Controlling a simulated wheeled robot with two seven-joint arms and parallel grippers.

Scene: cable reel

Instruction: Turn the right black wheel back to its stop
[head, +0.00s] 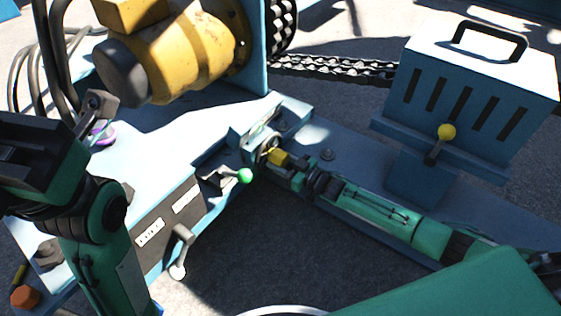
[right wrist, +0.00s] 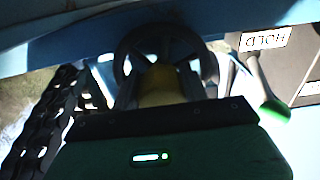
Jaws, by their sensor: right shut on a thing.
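The black wheel (head: 267,142) is a small ring with spokes, standing on the blue frame between two blue uprights. It also shows in the right wrist view (right wrist: 124,62), partly hidden behind my gripper. My right gripper (head: 277,157) comes in from the lower right and is shut at the wheel's centre, around a yellow part (right wrist: 160,85). Whether the fingers touch the ring itself is hidden. My left arm stands at the left of the head view, with its dark end (head: 42,150) near the frame; its fingers cannot be made out clearly.
A lever with a green knob (head: 244,176) stands close left of the wheel. It also shows beside a HOLD label (right wrist: 264,42) in the right wrist view. A blue slotted box (head: 470,95) with a yellow-knobbed lever (head: 446,132) is at right. A yellow motor (head: 180,55) and chain (head: 335,66) lie behind.

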